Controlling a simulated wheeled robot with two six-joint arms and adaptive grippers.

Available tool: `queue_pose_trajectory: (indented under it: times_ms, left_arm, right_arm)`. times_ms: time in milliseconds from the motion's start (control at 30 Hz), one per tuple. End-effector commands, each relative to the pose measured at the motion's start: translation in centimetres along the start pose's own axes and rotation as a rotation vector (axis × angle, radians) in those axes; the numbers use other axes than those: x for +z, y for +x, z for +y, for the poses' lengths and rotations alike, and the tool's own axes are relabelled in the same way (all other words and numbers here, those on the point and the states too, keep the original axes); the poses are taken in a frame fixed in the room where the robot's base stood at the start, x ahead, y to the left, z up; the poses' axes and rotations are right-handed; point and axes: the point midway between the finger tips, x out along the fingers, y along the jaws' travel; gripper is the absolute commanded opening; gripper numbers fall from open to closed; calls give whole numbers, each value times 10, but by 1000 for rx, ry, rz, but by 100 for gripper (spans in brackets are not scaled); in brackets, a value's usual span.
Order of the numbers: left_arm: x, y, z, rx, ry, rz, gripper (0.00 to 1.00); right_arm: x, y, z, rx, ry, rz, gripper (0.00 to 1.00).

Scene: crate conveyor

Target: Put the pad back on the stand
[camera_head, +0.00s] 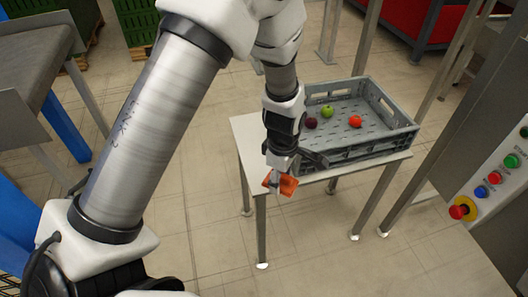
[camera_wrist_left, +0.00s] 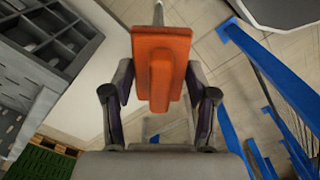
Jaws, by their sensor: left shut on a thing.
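The pad (camera_head: 288,186) is a small orange block. In the left wrist view the pad (camera_wrist_left: 161,48) shows as a wide orange plate with a narrower raised part, between the two dark fingers. My left gripper (camera_head: 277,178) is shut on it, in front of the near edge of the white table, in the air above the floor. The left gripper also shows in the left wrist view (camera_wrist_left: 160,100). I cannot make out a stand for the pad in either view. My right gripper is not in view.
A grey crate (camera_head: 397,141) with red, green and dark round fruits is on the white table (camera_head: 245,135). A control panel (camera_head: 505,175) with coloured buttons stands at the right. A conveyor (camera_head: 35,65) is at the left. The floor in front of the table is clear.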

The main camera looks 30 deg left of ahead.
Motion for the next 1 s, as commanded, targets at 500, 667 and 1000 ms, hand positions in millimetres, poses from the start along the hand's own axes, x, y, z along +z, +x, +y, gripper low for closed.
queue_pose_trajectory:
  times_ms: [500, 667, 1000]
  left_arm:
    - [-98, 12, 78, 1, 0, -1, 30]
    - [-103, 28, 81, -4, 2, 1, 30]
    - [-102, 48, 81, 0, 3, 0, 30]
  right_arm:
    - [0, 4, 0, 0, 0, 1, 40]
    - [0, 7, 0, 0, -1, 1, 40]
    - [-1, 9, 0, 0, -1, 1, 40]
